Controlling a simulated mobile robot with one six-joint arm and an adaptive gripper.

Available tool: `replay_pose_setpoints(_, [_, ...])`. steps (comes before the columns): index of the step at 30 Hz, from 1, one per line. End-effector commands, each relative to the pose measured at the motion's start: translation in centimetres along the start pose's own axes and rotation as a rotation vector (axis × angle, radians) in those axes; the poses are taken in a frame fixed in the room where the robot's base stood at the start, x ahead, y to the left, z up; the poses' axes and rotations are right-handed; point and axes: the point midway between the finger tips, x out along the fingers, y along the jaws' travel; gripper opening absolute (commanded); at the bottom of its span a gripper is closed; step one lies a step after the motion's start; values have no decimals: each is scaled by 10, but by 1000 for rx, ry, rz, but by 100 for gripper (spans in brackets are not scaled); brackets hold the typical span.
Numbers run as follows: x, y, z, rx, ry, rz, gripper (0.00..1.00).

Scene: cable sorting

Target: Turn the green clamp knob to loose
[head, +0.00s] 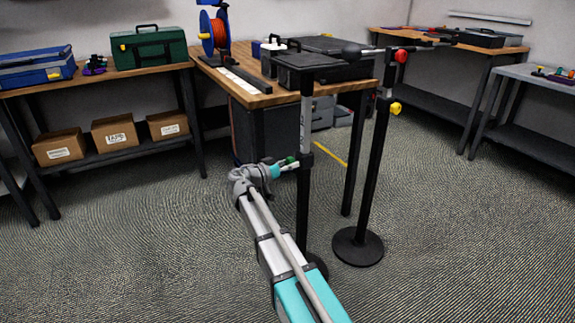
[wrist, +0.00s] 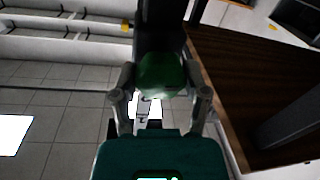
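The green clamp knob (wrist: 162,75) sits between the two grey fingers of my gripper (wrist: 161,80) in the wrist view. The fingertips lie against its left and right sides, and the gripper looks shut on it. In the head view a little of the green knob (head: 291,159) shows beside the near black stand (head: 304,205), at a dark collar partway up the pole. My gripper (head: 289,167) reaches it from the left. The knob's pointer or marking is not visible, so its turn position cannot be told.
A second black stand (head: 372,180) with red (head: 401,56) and yellow (head: 395,108) knobs stands to the right on a round base. A wooden workbench (head: 262,98) is close behind. Shelves with cardboard boxes (head: 114,131) are at the left. The floor at left front is clear.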

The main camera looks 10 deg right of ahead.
Motion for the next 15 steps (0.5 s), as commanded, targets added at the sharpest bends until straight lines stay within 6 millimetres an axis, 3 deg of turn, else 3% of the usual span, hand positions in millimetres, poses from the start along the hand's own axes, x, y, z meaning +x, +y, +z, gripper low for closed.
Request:
replay_pose_setpoints(1, [1,2,0,0,-1,4,30])
replay_pose_setpoints(4, [1,2,0,0,-1,5,11])
replay_pose_setpoints(15, [1,4,0,-84,-11,7,11])
